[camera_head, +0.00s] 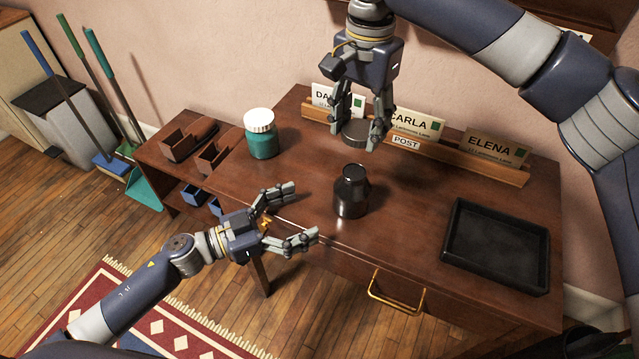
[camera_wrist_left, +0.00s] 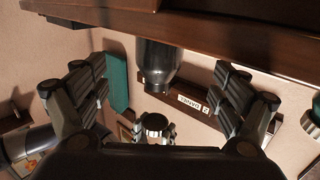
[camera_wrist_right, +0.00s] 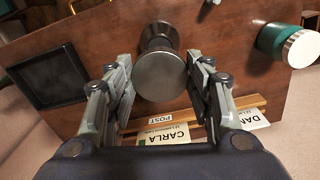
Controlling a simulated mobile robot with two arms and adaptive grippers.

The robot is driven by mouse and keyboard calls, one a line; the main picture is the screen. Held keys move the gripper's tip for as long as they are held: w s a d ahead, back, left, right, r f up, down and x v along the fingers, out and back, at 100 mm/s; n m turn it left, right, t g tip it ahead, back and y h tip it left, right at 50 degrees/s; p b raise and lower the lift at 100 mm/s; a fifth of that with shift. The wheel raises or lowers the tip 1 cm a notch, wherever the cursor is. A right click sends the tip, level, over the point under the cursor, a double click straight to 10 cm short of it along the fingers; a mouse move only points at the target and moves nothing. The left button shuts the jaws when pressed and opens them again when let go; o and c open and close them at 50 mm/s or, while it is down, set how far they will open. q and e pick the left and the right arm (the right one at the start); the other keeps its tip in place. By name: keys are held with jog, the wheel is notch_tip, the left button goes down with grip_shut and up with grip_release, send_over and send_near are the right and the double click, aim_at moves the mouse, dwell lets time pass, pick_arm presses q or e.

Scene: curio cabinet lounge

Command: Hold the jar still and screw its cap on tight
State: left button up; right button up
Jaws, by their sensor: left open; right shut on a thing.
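The black jar (camera_head: 351,196) stands upright and uncapped on the wooden desk. It hangs upside down in the left wrist view (camera_wrist_left: 158,66), between the fingers, and is partly hidden behind the cap in the right wrist view (camera_wrist_right: 158,36). My left gripper (camera_head: 306,210) is open, to the left of the jar, fingers pointing at it but apart from it. My right gripper (camera_head: 367,138) points down and is shut on the round dark grey cap (camera_head: 356,132), held above and behind the jar. The cap (camera_wrist_right: 160,76) shows flat between the fingers in the right wrist view.
A teal jar with a white lid (camera_head: 263,143) stands at the desk's back left. A black tray (camera_head: 541,258) lies at the right. Name cards in a wooden rack (camera_head: 455,160) line the back, and small wooden boxes (camera_head: 187,139) sit at the left.

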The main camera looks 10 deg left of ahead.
aim_at(335, 200)
pick_arm(q)
jog(key=x, duration=1)
jog(key=shift+d, duration=0.2)
jog(key=shift+c, duration=0.6)
jog(key=c, duration=1.5)
